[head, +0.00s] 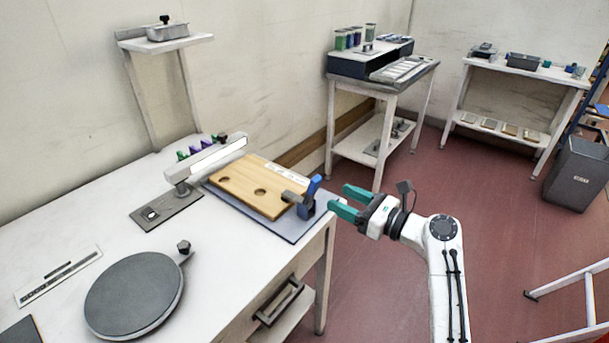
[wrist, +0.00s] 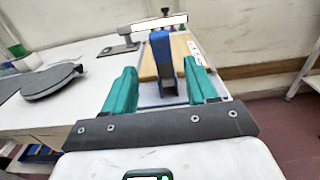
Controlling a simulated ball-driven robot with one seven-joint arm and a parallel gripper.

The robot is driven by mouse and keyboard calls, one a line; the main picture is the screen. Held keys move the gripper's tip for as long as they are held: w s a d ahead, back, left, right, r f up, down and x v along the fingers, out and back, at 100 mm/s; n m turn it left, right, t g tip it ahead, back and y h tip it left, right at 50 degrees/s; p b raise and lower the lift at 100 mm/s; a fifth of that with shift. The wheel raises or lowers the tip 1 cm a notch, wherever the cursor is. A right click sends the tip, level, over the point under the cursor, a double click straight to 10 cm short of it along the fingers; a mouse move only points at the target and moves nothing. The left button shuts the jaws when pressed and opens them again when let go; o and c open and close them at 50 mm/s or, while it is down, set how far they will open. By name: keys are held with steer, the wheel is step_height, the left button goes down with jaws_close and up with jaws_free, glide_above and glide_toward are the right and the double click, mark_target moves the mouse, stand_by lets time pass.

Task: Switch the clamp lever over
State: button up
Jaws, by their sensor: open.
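The clamp lever (head: 314,187) is blue and stands up, slightly tilted, on a clamp at the front right corner of a wooden board (head: 246,187). In the wrist view the blue lever (wrist: 162,55) stands between the two teal fingers, farther out, with the board behind it. My gripper (head: 348,202) is open and empty, just right of the lever and past the table's edge. It also shows in the wrist view (wrist: 162,88). I cannot tell whether either finger touches the lever; a gap shows on both sides of it.
A white lamp-like arm (head: 205,160) stands over the board's far left side. A round grey turntable (head: 135,294) is at the table's front left. A drawer handle (head: 279,302) sticks out at the table's front.

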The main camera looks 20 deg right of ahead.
mark_target(318, 185)
steer(key=x, duration=1.1)
steer(key=shift+w+r, duration=0.1)
steer(key=shift+r, duration=0.15)
jaws_close()
